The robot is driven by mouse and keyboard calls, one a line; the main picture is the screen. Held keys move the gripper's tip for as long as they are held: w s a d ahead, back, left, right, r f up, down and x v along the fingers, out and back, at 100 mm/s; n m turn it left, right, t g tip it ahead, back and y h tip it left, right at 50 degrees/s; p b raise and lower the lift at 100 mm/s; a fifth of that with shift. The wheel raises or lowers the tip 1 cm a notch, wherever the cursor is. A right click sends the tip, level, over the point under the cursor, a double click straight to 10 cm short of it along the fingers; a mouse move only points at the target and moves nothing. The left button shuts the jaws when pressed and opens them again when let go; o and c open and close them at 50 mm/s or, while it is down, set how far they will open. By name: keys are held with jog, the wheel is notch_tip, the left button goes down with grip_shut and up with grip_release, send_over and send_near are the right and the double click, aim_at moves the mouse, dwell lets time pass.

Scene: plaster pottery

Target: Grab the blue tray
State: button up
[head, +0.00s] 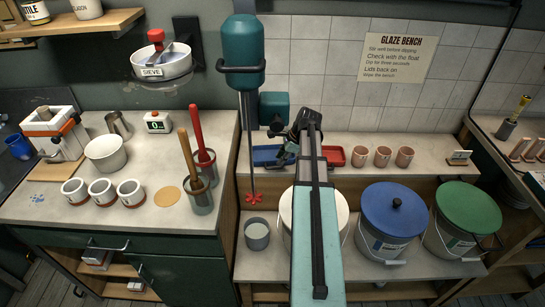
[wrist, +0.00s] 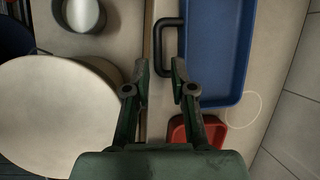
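The blue tray (head: 266,156) lies flat on the raised back ledge in the head view, partly hidden by my arm. In the wrist view the blue tray (wrist: 218,45) fills the upper right, with a black handle (wrist: 157,50) on its left side. My gripper (wrist: 159,68) is open and empty in the wrist view. Its fingertips show on either side of the handle's lower end; I cannot tell how far above the handle they are. In the head view my gripper (head: 287,142) is over the tray, mostly hidden by my arm.
A red tray (head: 335,154) sits right of the blue one, close beside it. Several pink cups (head: 382,157) stand further right. A white-lidded bucket (wrist: 60,110), a blue-lidded bucket (head: 393,208) and a green-lidded one (head: 468,207) stand in front, lower. A grey pail (head: 257,235) is front left.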

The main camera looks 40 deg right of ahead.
jog(key=shift+p+x, duration=1)
jog(key=shift+x, duration=2.25)
jog(key=shift+s+a, duration=0.1)
jog(key=shift+a, duration=0.05)
grip_shut()
